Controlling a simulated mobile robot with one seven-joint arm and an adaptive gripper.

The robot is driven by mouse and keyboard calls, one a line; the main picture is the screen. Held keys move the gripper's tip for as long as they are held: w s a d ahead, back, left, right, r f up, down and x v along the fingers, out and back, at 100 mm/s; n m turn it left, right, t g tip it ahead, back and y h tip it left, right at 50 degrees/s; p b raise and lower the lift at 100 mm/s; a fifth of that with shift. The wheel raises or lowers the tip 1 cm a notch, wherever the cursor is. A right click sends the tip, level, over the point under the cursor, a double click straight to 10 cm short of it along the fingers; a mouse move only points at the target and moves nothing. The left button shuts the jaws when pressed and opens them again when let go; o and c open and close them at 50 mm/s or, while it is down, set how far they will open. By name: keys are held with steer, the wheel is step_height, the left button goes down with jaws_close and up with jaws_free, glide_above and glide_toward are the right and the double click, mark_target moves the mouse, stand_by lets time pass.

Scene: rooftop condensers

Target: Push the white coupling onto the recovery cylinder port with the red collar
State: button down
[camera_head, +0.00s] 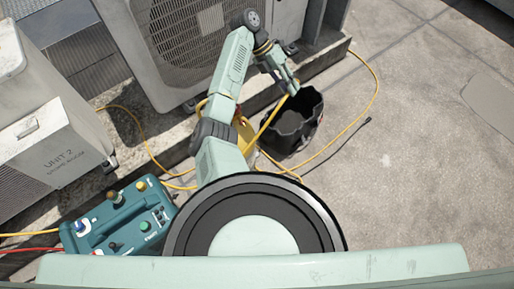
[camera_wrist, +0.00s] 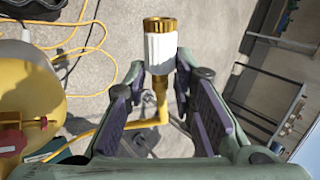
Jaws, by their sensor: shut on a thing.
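The white coupling (camera_wrist: 160,52) has a brass threaded end and sits between the fingertips of my gripper (camera_wrist: 160,78) in the wrist view. My gripper is shut on it. A yellow hose (camera_wrist: 140,125) leads from the coupling's lower end toward the left. The yellow recovery cylinder (camera_wrist: 30,85) is at the left edge of the wrist view, apart from the coupling. A port with a dark red collar (camera_wrist: 12,141) shows low on it. In the head view the cylinder (camera_head: 243,132) is partly hidden behind my arm, and my gripper (camera_head: 291,86) is over the black bucket's far rim.
The black bucket (camera_head: 281,133) stands on the concrete right of the cylinder. Yellow hoses (camera_head: 376,85) loop over the floor. A teal machine (camera_head: 113,222) with knobs sits at lower left. Condenser units (camera_head: 60,150) stand left and behind. Concrete at right (camera_head: 430,170) is clear.

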mark_target(242, 122)
steer(key=s+a+f+n+t+h+p, duration=0.1)
steer(key=s+a+f+n+t+h, duration=0.1)
steer(key=s+a+f+n+t, duration=0.45)
steer(key=s+a+f+n+t+h, duration=0.2)
steer(key=s+a+f+n+t, duration=0.2)
steer(key=s+f+n, duration=0.35)
steer(key=shift+m+y, duration=0.3)
steer(key=shift+m, duration=0.3)
steer(key=w+b, duration=0.1)
steer(key=w+a+f+b, duration=0.1)
steer(key=w+a, duration=0.1)
steer(key=shift+w+a+f+b, duration=0.15)
steer(key=shift+w+f+b, duration=0.05)
steer(key=shift+f+b, duration=0.2)
steer(key=shift+p, duration=0.3)
steer(key=shift+w+a, duration=0.4)
steer(key=shift+w, duration=0.2)
steer(key=shift+w+a, duration=0.35)
steer(key=shift+w, duration=0.2)
stand_by(1.3)
steer(key=c, duration=1.3)
jaws_free()
